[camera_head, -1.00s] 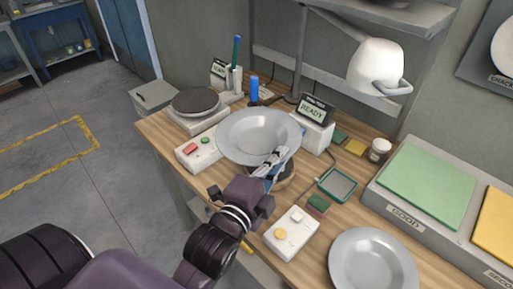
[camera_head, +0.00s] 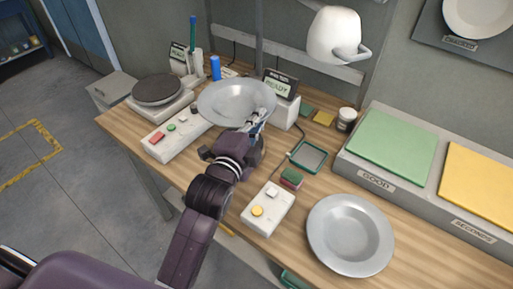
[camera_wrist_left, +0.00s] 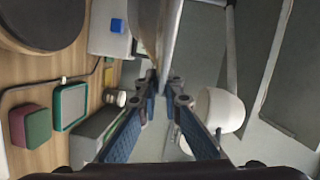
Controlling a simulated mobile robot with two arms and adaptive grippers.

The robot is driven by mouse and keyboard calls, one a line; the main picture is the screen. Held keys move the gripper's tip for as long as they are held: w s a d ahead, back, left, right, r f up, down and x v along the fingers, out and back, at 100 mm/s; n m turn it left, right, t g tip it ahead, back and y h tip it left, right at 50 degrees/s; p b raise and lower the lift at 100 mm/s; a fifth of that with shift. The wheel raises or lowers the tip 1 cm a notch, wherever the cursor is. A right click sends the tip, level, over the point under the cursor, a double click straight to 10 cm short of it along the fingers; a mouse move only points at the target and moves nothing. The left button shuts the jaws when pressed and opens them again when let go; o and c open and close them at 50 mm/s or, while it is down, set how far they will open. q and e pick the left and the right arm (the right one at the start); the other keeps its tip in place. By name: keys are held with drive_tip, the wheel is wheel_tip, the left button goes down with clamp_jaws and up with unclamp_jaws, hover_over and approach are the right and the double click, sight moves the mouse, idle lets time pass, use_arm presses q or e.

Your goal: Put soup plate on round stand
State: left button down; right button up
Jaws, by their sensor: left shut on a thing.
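A grey soup plate (camera_head: 237,101) is held above the table in the head view. My left gripper (camera_head: 259,122) is shut on its near right rim. In the left wrist view the fingers (camera_wrist_left: 160,82) close on the plate (camera_wrist_left: 170,30), which shows nearly edge-on. A dark round disc with a pale edge, seemingly the round stand (camera_wrist_left: 38,18), shows at the top left of that view. In the head view my gripper and wrist mostly hide this spot. A second grey plate (camera_head: 350,236) lies on the table at the front right. My right gripper is not in view.
A round dark plate on a white base (camera_head: 157,90) stands at the far left, beside a button box (camera_head: 170,134). A READY display (camera_head: 281,88) stands close behind the held plate. A green-rimmed tray (camera_head: 309,157), sponge block (camera_head: 291,179) and white button box (camera_head: 267,208) lie to the right.

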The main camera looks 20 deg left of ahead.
use_arm(q)
wheel_tip(320, 180, down, 11)
idle(0.4)
drive_tip(key=shift+f, duration=0.1)
drive_tip(key=shift+f, duration=0.1)
drive_tip(key=c, duration=2.1)
unclamp_jaws()
drive_tip(key=shift+f, duration=0.1)
